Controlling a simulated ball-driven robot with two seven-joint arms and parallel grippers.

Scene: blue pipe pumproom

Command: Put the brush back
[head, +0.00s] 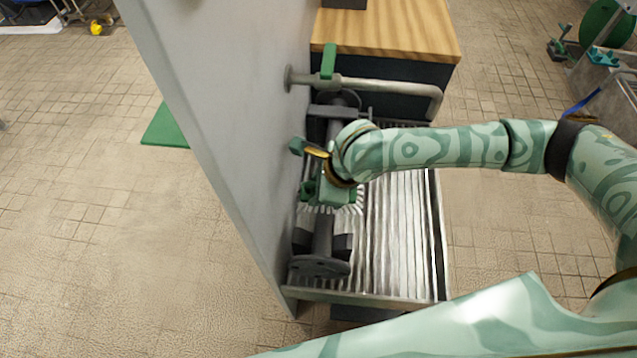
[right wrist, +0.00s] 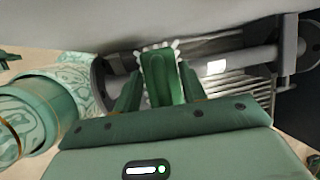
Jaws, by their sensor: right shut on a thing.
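The brush, with a green back and a fringe of white bristles, shows in the right wrist view (right wrist: 162,75) between my gripper's fingers. In the head view its white bristles (head: 354,206) fan out under my right gripper (head: 333,197). My right gripper is shut on the brush's green part. It holds the brush over a dark grey flanged pipe (head: 322,235), close to the grey wall panel. Whether the bristles touch the pipe I cannot tell. My left gripper is not in view.
The pipe lies along a ribbed metal drainboard (head: 397,235) beside the tall grey panel (head: 215,90). A metal tap pipe (head: 390,85) with a green lever juts out beyond it. A wood-topped cabinet (head: 390,28) stands at the back. Tiled floor is open on both sides.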

